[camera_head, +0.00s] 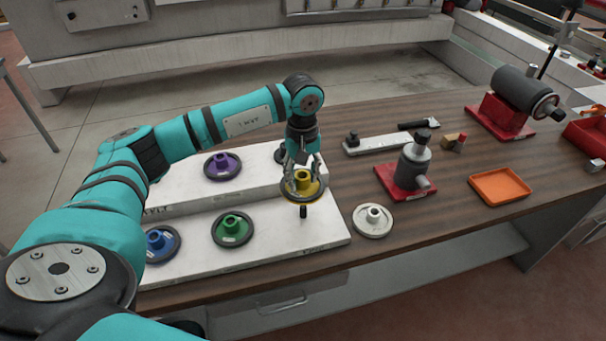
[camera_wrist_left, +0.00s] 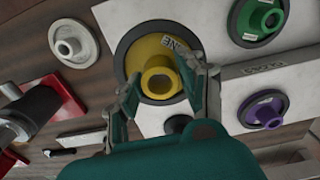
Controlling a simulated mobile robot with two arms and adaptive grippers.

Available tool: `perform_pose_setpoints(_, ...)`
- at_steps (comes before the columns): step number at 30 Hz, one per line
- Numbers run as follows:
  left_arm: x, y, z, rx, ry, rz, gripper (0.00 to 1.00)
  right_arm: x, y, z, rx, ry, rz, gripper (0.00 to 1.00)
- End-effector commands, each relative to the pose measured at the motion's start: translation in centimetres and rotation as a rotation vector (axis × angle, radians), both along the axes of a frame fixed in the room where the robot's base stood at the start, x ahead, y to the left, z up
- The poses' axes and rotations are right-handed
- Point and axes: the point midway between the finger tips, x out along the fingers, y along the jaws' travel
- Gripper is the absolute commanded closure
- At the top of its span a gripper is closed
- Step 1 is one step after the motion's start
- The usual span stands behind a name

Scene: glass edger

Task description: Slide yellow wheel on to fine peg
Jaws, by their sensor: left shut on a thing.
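The yellow wheel (camera_head: 303,176), a yellow hub on a disc with a dark rim, is in my left gripper (camera_head: 301,170). The wrist view shows the yellow wheel (camera_wrist_left: 151,53) with my left gripper's fingers (camera_wrist_left: 158,88) on both sides of its hub. The wheel is over the right end of the lower step of a white stepped board (camera_head: 275,247). A black peg (camera_head: 303,211) shows just below the wheel's near rim. The wheel hides part of it, so I cannot tell whether they touch. My right gripper is not in view.
Green (camera_head: 232,229), blue (camera_head: 158,243) and purple (camera_head: 222,165) wheels sit on the board. A white wheel (camera_head: 373,220) lies on the wooden table to the right. Further right are a red-based grey device (camera_head: 412,165) and an orange tray (camera_head: 499,187).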

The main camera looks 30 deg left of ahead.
Motion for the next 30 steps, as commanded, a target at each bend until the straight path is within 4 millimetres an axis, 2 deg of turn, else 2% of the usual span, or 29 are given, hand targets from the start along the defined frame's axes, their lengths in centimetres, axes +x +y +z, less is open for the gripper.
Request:
perform_pose_setpoints(4,0.1,0.0,-0.2,0.0,-0.003,0.004,1.0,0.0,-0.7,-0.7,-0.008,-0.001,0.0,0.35)
perform_pose_setpoints(12,0.0,0.0,-2.5,0.0,-0.001,0.004,1.0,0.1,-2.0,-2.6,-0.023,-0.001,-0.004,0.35)
perform_pose_setpoints(21,0.0,0.0,-5.3,0.0,0.0,0.003,1.0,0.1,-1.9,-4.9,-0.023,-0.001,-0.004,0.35)
perform_pose_setpoints(30,0.0,0.0,-6.0,0.0,-0.001,0.003,1.0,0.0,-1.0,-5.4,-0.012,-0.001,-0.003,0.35)
